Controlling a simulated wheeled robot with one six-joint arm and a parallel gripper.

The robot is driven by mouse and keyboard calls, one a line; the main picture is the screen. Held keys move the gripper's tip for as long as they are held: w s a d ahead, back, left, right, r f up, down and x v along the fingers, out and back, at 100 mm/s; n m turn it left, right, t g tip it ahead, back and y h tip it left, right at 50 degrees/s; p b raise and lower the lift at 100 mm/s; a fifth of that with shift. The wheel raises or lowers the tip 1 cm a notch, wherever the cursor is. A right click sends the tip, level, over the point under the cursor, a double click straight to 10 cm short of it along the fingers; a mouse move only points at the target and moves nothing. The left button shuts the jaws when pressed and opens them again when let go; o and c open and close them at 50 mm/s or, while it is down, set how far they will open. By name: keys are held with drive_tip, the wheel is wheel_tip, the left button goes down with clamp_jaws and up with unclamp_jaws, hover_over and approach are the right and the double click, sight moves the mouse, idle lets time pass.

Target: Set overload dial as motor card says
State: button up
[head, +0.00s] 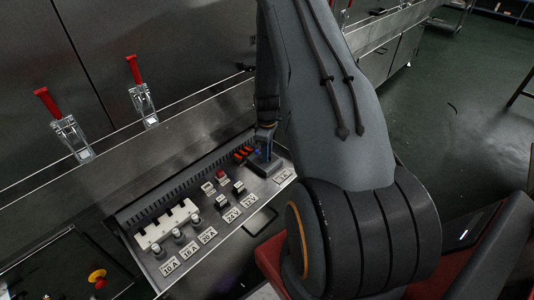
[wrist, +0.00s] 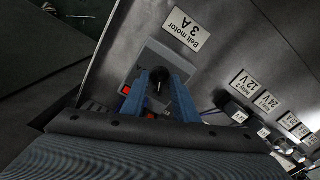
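The overload dial (wrist: 158,84) is a small dark round knob on a grey box (wrist: 150,58) in the wrist view. The blue fingers of my gripper (wrist: 158,78) stand on either side of the dial. I cannot tell whether they touch it, and its pointer and scale cannot be read. The motor card (wrist: 187,30), a white label, reads "Belt motor 3 A" beside the box. In the head view my gripper (head: 262,149) is over the box at the panel's right end, with the card (head: 283,177) just right of it.
The sloped metal panel (head: 235,219) carries white breakers (head: 167,224), several knobs and switches, and labels reading 10 A, 20 A, 24 V and 12 V. Red-handled clamps (head: 143,100) stand on the ledge behind. A red and yellow stop button (head: 97,276) is at lower left.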

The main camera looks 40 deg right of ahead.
drive_tip(key=shift+r, duration=0.1)
wheel_tip(320, 180, up, 7)
drive_tip(key=shift+r, duration=0.3)
idle(0.7)
drive_tip(key=s+a+r+m+p, duration=0.2)
drive_tip(key=s+a+r, duration=0.1)
drive_tip(key=a+r, duration=0.5)
drive_tip(key=s+a+r+m+p, duration=0.15)
drive_tip(key=s+a+r, duration=0.35)
drive_tip(key=r, duration=0.5)
drive_tip(key=s+a+r+m+p, duration=0.4)
drive_tip(key=s+a+r, duration=0.8)
drive_tip(key=s, duration=0.4)
drive_tip(key=shift+a+r+p, duration=0.4)
drive_tip(key=shift+a+p, duration=0.05)
drive_tip(key=shift+a, duration=0.15)
